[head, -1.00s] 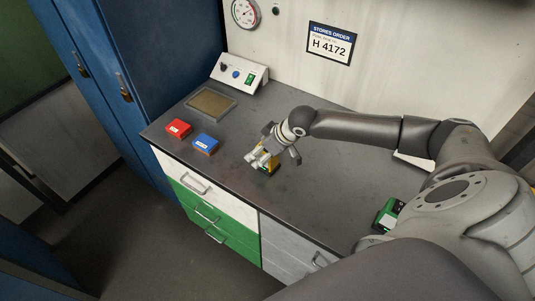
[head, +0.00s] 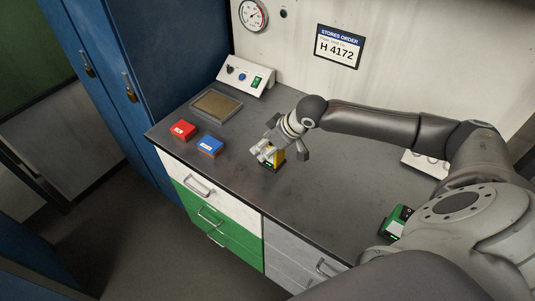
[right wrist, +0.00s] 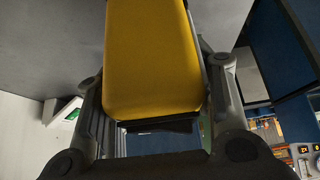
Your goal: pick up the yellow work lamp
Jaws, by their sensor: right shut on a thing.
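The yellow work lamp (head: 278,157) is over the dark bench top, right of the blue box, in the head view. My right gripper (head: 268,151) is shut on it and partly hides it. In the right wrist view the lamp's yellow body (right wrist: 152,55) fills the space between the two fingers of my right gripper (right wrist: 157,110), with a dark edge at its lower end. Whether its base is clear of the bench is hard to tell. My left gripper is not in view.
A red box (head: 183,130) and a blue box (head: 209,147) sit left of the lamp. A shallow tray (head: 237,113) and a control box (head: 247,75) stand behind them. A green device (head: 397,222) is at the right. The bench's front edge is close to the lamp.

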